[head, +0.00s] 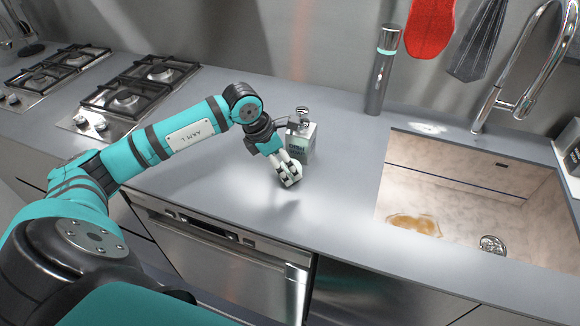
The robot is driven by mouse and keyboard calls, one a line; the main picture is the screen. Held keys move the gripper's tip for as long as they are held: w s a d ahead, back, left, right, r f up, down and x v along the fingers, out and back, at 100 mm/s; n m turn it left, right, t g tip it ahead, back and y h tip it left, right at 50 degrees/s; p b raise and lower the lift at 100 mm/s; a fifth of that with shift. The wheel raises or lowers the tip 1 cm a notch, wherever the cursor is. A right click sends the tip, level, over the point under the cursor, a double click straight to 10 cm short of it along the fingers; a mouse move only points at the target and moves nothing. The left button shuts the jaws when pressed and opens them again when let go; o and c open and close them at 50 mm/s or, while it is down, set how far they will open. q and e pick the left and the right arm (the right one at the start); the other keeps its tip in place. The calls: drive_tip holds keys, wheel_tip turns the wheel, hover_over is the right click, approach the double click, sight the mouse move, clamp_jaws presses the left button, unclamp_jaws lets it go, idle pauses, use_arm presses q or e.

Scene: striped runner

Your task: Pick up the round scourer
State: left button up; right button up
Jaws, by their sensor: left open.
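My left gripper (289,174) is open, pointing down over the grey counter (225,185), in front of and slightly left of a soap dispenser (303,142). Its pale fingertips are close together in this view, and I cannot tell whether anything lies between or behind them. I cannot clearly make out a round scourer on the counter; the gripper may hide it. My right gripper is not in view.
A tall grey cylinder (383,75) stands behind. Gas burners (125,98) are at the left. The counter's front edge is near the gripper.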

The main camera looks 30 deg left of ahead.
use_arm(q)
drive_tip(key=shift+x, duration=1.45)
drive_tip(key=c, duration=1.2)
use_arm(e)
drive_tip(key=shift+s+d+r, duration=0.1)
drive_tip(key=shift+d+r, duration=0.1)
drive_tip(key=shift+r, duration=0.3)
use_arm(q)
drive_tip(key=shift+r, duration=0.1)
drive_tip(key=shift+r, duration=0.5)
wheel_tip(320, 180, up, 2)
drive_tip(key=shift+r+b, duration=0.2)
drive_tip(key=shift+b, duration=0.6)
drive_tip(key=s+d+b, duration=0.1)
drive_tip(key=s+d, duration=0.1)
drive_tip(key=s, duration=0.2)
drive_tip(key=s+d+b, duration=0.2)
drive_tip(key=s, duration=0.3)
drive_tip(key=s+d+r+b, duration=0.1)
drive_tip(key=s+d+b, duration=0.1)
drive_tip(key=s, duration=0.3)
drive_tip(key=shift+d+r, duration=0.15)
drive_tip(key=shift+d, duration=0.05)
drive_tip(key=shift+s+d+r, duration=0.1)
drive_tip(key=shift+s, duration=0.25)
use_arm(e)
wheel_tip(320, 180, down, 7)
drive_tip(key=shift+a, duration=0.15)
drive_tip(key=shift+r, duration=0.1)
